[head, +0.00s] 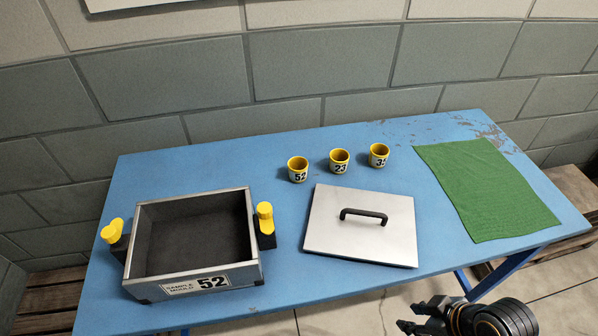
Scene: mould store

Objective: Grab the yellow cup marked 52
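The yellow cup marked 52 (298,170) stands upright on the blue table (270,205), leftmost of three similar cups in a row near the back. It has a yellow rim and a pale label band with dark digits. My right gripper (408,317) is low at the bottom right, in front of the table's near edge and well away from the cups. Its two fingers point left and are apart, with nothing seen between them. My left gripper is not in view.
A cup marked 23 (340,162) and a third cup (379,156) stand to the right. A metal lid (328,232) with a black handle lies in front of the cups. A green cloth (487,190) lies right.

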